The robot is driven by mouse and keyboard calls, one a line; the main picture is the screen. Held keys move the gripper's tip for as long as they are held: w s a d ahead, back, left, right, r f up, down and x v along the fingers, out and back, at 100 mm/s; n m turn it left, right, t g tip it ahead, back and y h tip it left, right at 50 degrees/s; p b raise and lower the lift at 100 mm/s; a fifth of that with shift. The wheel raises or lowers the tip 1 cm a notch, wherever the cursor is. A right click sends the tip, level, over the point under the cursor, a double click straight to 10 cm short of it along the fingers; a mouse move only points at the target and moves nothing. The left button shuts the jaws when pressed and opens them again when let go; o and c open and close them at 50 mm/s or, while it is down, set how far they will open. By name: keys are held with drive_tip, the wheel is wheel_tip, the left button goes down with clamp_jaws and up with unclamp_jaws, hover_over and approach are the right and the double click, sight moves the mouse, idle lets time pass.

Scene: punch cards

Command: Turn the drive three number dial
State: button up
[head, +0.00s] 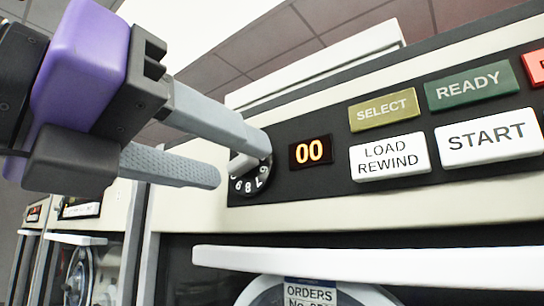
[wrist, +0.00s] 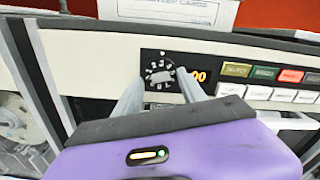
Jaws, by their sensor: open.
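A black number dial (head: 247,187) with white digits and a light grip bar sits at the left end of the drive's black control panel. In the wrist view the dial (wrist: 159,73) shows between my two fingers, with the bar (wrist: 159,77) lying about level. My gripper (head: 236,165) is open in front of the panel, one finger on each side of the dial. In the head view the upper finger hides part of the dial. I cannot tell whether either finger touches the bar. An orange display (head: 310,152) right of the dial reads 00.
SELECT (head: 385,109), READY (head: 474,87), LOAD REWIND (head: 390,157) and START (head: 489,138) buttons lie right of the display. A white ledge (head: 370,266) juts out below the panel. Other drives (head: 75,215) stand at the left.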

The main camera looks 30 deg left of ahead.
drive_tip(key=shift+w, duration=0.35)
clamp_jaws()
drive_tip(key=shift+n, duration=0.3)
